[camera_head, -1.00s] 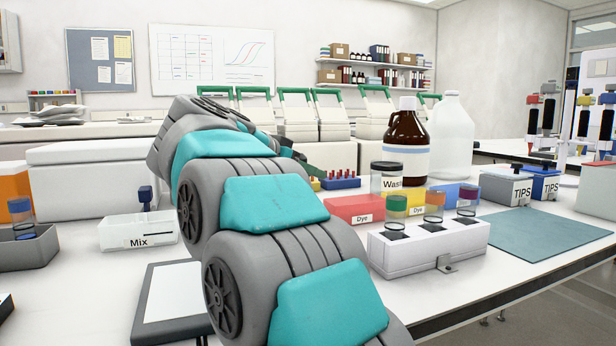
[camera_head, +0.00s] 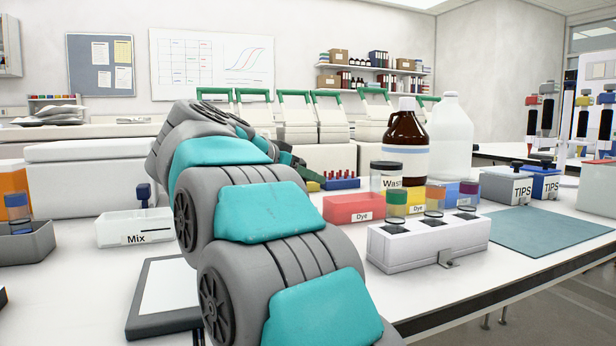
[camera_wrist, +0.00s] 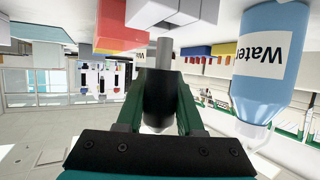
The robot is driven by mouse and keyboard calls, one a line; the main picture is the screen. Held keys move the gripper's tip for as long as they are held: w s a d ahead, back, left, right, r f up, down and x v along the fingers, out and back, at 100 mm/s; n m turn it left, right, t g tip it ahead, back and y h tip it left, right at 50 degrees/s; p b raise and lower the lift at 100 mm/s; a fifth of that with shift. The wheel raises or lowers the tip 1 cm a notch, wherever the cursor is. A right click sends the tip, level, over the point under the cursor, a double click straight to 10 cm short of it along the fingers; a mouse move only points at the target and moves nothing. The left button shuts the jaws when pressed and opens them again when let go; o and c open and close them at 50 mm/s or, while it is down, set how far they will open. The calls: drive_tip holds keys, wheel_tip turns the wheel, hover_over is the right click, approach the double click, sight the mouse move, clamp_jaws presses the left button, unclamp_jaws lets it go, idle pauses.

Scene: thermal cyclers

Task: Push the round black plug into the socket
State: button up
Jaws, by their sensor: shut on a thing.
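In the wrist view my gripper (camera_wrist: 160,88) has its two green fingers closed on the sides of a round black plug (camera_wrist: 158,100). A grey cylindrical shaft (camera_wrist: 165,52) extends beyond the plug, toward a white block-like part (camera_wrist: 170,10) at the top edge. I cannot tell whether the shaft touches that part. In the head view my arm covers the plug, and only a bit of dark green finger (camera_head: 291,160) shows past the wrist. I cannot make out the socket in either view.
A blue water bottle (camera_wrist: 270,65) is close on the right in the wrist view. In the head view a red Dye box (camera_head: 352,208), a brown bottle (camera_head: 407,142) and a white vial block (camera_head: 425,248) stand right of my arm. A teal mat (camera_head: 540,232) is clear.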

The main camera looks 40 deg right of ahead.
drive_tip(key=shift+f, duration=0.2)
drive_tip(key=shift+f, duration=0.65)
drive_tip(key=shift+p, duration=0.75)
drive_tip(key=shift+f, duration=0.6)
idle(0.6)
drive_tip(key=o, duration=0.9)
drive_tip(key=shift+f, duration=0.1)
drive_tip(key=shift+a, duration=0.1)
drive_tip(key=v, duration=0.6)
drive_tip(key=shift+a+r+p, duration=0.2)
drive_tip(key=shift+r+p, duration=0.1)
drive_tip(key=shift+s+a+r, duration=0.2)
drive_tip(key=shift+s+a, duration=0.05)
drive_tip(key=shift+a, duration=0.25)
